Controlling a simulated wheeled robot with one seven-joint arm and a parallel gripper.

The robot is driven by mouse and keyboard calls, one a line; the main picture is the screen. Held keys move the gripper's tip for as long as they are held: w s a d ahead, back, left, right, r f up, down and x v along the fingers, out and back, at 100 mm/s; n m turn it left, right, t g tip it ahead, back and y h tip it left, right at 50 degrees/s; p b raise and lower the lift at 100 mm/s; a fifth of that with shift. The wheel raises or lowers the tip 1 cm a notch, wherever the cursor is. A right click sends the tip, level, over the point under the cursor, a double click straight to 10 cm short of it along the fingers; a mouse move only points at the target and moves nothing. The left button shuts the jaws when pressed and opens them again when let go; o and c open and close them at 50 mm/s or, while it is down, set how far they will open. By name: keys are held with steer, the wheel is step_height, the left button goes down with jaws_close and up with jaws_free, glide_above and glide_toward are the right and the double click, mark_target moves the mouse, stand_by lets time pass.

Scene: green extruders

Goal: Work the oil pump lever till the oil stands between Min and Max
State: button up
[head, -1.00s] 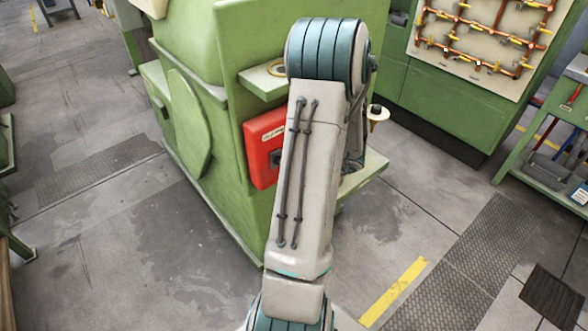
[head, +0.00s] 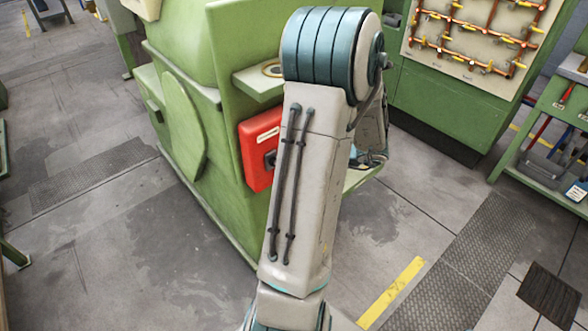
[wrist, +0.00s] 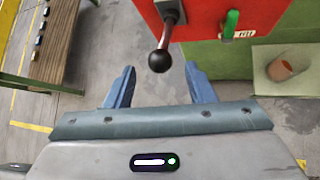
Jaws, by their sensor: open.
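A lever (wrist: 168,25) with a black ball knob (wrist: 158,61) hangs down from the front of a red box (wrist: 205,18) in the wrist view. The red box (head: 258,150) also shows in the head view, on the side of the green machine, partly hidden by my arm. My gripper (wrist: 160,74) is open, its blue fingers on either side below the knob. The knob appears between the fingertips; I cannot tell how far in front of them it is. A green handle-like part (wrist: 231,22) sits right of the lever beside a small label. No oil level or Min and Max marks can be read.
The green machine (head: 235,215) fills the head view's middle left. A green ledge (wrist: 285,85) with an orange-brown cup (wrist: 284,66) lies right of the lever. A pipe panel (head: 470,35) and a tool shelf (head: 545,165) stand at right. Floor in front is clear.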

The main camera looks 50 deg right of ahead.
steer(key=a+v, duration=0.1)
steer(key=v, duration=0.5)
steer(key=shift+s+d+r, duration=0.2)
steer(key=shift+d, duration=0.35)
